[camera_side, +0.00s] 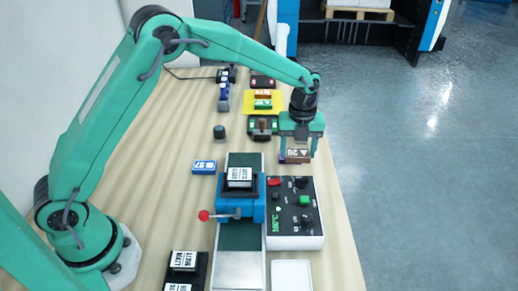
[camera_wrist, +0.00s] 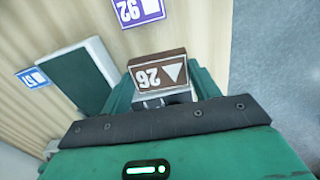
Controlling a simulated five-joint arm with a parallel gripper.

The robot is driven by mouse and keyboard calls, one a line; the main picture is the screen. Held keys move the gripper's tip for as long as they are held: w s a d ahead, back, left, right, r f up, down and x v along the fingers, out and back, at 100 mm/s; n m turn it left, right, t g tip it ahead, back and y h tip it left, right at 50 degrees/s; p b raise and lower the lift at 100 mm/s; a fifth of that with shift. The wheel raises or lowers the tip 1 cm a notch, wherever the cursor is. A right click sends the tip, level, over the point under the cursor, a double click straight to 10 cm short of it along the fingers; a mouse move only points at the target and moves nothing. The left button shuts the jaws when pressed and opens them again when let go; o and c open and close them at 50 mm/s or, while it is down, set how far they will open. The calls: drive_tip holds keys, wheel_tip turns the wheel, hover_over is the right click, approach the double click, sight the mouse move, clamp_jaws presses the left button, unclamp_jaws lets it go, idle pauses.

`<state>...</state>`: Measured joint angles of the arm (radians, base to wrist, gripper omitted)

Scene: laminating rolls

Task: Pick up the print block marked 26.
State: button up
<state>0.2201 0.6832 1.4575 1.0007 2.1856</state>
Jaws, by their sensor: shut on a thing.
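The print block marked 26 (camera_side: 296,155) is brown with a white number and triangle. It sits between the fingers of my gripper (camera_side: 300,150), at the right side of the bench. In the wrist view the brown block (camera_wrist: 158,72) shows its marked face, upside down, close to the gripper's palm. My gripper (camera_wrist: 165,92) is shut on it. I cannot tell from these views how far the block is above the bench.
A purple marked piece (camera_wrist: 138,10) lies beyond the block. A blue marked block (camera_side: 203,166) lies left of the green-topped press bed (camera_side: 240,238). A control box (camera_side: 295,225) with knobs stands below my gripper in the picture. A yellow tray (camera_side: 246,104) is behind.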

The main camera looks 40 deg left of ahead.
sight(298, 153)
drive_tip(key=shift+r, duration=1.5)
